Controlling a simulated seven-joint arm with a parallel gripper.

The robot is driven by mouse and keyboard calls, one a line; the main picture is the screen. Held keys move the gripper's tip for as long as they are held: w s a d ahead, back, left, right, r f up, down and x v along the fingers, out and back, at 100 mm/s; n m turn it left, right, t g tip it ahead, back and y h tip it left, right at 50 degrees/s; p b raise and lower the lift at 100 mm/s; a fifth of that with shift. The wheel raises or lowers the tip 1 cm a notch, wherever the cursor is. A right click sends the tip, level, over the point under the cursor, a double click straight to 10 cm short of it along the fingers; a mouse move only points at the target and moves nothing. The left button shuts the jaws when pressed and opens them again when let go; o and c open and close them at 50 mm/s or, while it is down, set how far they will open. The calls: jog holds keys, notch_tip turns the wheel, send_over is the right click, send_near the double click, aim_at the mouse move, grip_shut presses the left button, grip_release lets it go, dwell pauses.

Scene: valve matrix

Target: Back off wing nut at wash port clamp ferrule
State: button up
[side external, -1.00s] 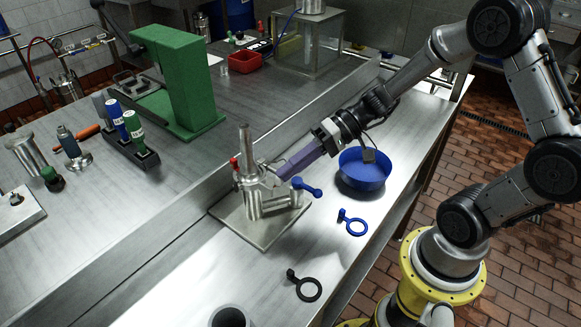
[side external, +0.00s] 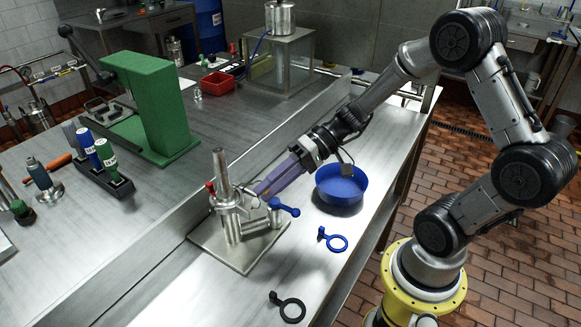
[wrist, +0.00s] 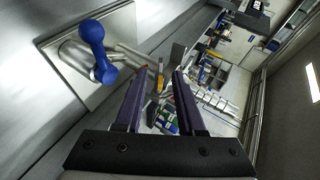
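The wash port fixture is a steel assembly with an upright tapered tube (side external: 221,168) on a square base plate (side external: 205,239). A clamp ferrule (side external: 227,197) circles the tube's lower part, with small metal parts on its right side where the wing nut sits; I cannot make out the nut clearly. A blue-handled lever (side external: 285,207) is on the fixture's right; it also shows in the wrist view (wrist: 97,52). My gripper (side external: 260,192) has its purple fingers beside the clamp's right side. In the wrist view the fingers (wrist: 160,72) are apart, with a gap between them.
A blue bowl (side external: 341,194) stands right of the fixture. A blue ring tag (side external: 337,243) and a black ring tag (side external: 291,309) lie on the bench in front. A green press (side external: 160,105) and a rack of bottles (side external: 107,181) stand behind left.

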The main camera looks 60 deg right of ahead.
jog(key=v, duration=1.3)
